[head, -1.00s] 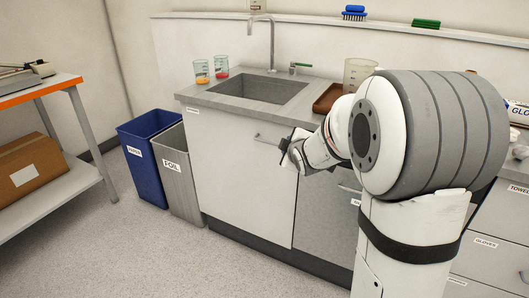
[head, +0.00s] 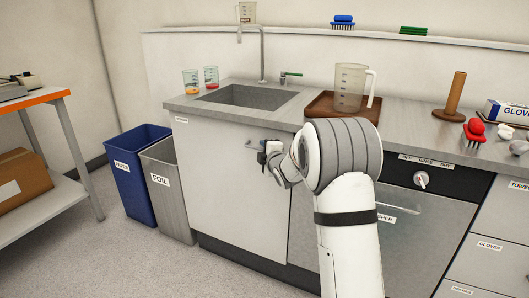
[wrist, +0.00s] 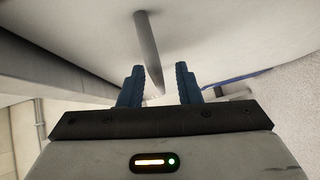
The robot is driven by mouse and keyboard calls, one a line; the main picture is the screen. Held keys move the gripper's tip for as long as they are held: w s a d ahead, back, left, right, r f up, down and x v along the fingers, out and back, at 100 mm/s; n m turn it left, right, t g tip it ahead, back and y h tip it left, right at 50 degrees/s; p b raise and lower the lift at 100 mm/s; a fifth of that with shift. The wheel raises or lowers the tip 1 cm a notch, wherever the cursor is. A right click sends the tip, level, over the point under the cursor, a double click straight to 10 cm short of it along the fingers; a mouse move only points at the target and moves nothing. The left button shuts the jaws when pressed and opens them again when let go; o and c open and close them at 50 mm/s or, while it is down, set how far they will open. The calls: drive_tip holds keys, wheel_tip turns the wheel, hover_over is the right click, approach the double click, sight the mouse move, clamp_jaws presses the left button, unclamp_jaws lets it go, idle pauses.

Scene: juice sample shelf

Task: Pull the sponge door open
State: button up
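The pale cabinet door (head: 225,195) under the sink looks shut; the small label (head: 181,119) at its top left is too small to read. Its bar handle (head: 254,146) is near the top right. My gripper (head: 266,156) is at the handle's right end. In the wrist view my gripper's two blue fingers (wrist: 159,82) are apart. The grey handle bar (wrist: 148,45) runs down toward the gap between them. I cannot tell whether it lies between the fingertips or just beyond them.
A blue bin (head: 133,165) and a grey bin (head: 167,190) stand left of the cabinet. The counter holds two glasses, a brown tray (head: 317,108) with a jug (head: 349,88), and a wooden post. A dishwasher-like front (head: 425,220) is at the right. The floor before the door is clear.

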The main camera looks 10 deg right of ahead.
drive_tip(key=shift+w, duration=0.15)
drive_tip(key=shift+c, duration=0.5)
clamp_jaws()
